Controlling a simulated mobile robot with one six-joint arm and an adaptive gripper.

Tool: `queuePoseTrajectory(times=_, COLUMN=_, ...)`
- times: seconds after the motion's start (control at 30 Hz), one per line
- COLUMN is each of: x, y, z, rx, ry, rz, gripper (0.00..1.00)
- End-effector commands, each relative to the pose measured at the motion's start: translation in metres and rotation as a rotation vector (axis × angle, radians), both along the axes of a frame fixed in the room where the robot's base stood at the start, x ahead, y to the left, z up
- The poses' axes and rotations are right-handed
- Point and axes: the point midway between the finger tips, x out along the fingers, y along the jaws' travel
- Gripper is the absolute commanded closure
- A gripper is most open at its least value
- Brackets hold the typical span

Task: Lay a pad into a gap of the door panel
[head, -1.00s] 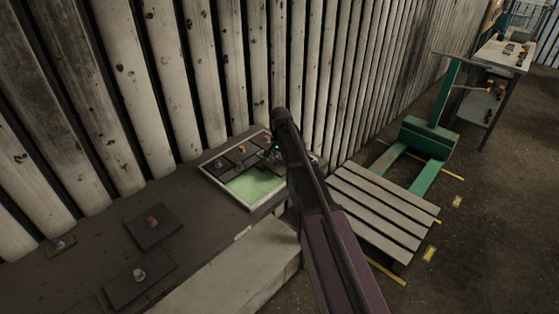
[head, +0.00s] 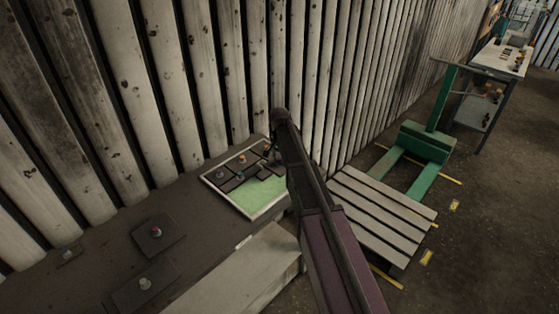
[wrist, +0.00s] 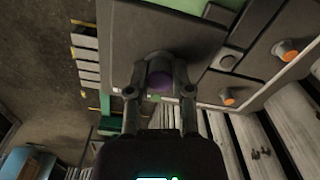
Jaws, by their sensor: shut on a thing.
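My gripper (wrist: 159,92) is shut on the purple knob (wrist: 160,80) of a dark, flat pad (wrist: 165,30), one finger on each side of the knob. The door panel (head: 229,207) is a light-rimmed frame on the dark bench, with a green bare area (head: 258,196) at its front right. Dark pads with knobs lie in its back and left part, one with an orange knob (head: 241,158). In the wrist view the held pad is over or at the panel, beside pads with orange knobs (wrist: 288,50). I cannot tell whether it touches the panel. In the head view my arm partly hides the gripper.
Loose pads with knobs lie on the bench (head: 100,235) at left, one with a red knob (head: 155,232) and one with a pale knob (head: 145,284). A plank wall (head: 200,90) stands close behind the panel. A slatted pallet (head: 385,215) and a green lift (head: 425,142) are at right.

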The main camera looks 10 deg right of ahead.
Motion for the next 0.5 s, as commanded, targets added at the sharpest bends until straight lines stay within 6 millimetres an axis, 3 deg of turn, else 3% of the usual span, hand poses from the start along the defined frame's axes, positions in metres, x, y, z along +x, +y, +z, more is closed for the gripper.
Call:
queuePoseTrajectory(times=0.07, x=0.0, y=0.0, z=0.006, rx=0.0, ry=0.0, rz=0.0, gripper=1.0)
queuePoseTrajectory(times=0.5, x=0.0, y=0.001, z=-0.024, rx=0.0, ry=0.0, rz=0.002, gripper=1.0)
